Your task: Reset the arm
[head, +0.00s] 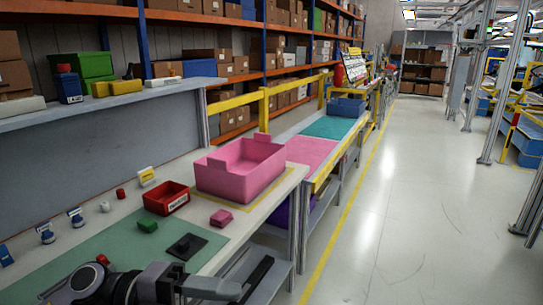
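One of my arms comes in at the bottom left, over the near end of the workbench, and I take it to be the left one. Its dark links point to the right, ending in a grey end part, the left gripper (212,288), near the bench's front edge. Its fingers are not clear enough to show an opening, and I see nothing held. My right arm and gripper are not in view.
On the workbench are a pink bin (240,170), a red box (166,199), a green block (148,226), a pink block (221,218) and a black plate (187,246) near my arm. A shelf (110,97) stands behind. The aisle (430,200) at right is clear.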

